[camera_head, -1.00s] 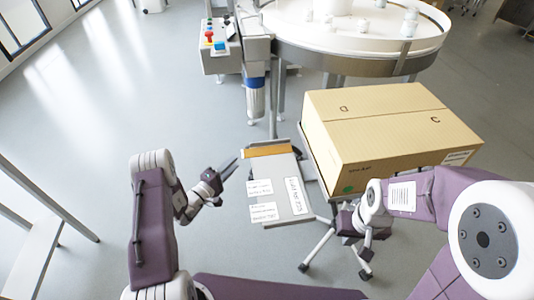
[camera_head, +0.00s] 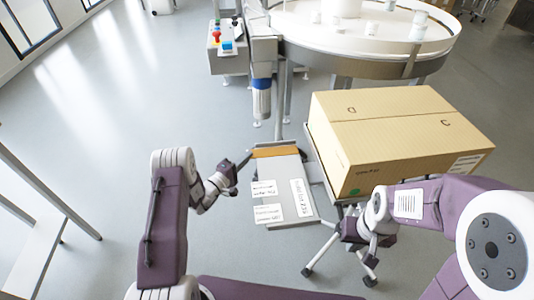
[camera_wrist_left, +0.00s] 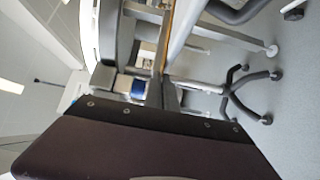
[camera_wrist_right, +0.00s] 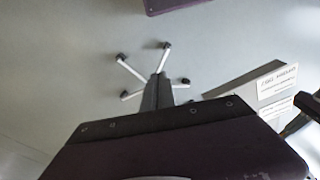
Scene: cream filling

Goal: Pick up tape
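An orange-brown strip (camera_head: 275,151), which may be the tape, lies across the far end of a small grey stand (camera_head: 286,172). No other tape can be made out. My left gripper (camera_head: 246,159) is just left of this strip, its dark fingers pointing at the stand's far left corner. The fingers overlap in the head view, so I cannot tell their gap or any contact. A thin orange-brown edge shows in the left wrist view (camera_wrist_left: 167,38). My right gripper (camera_head: 364,243) hangs below the box's near side, right of the stand, and its fingers are unclear.
White labels (camera_head: 267,212) lie on the stand. A large closed cardboard box (camera_head: 395,135) stands to the right on a wheeled support (camera_head: 321,249). A round white-topped table (camera_head: 365,30) and a control box with buttons (camera_head: 228,62) are behind. Open floor lies to the left.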

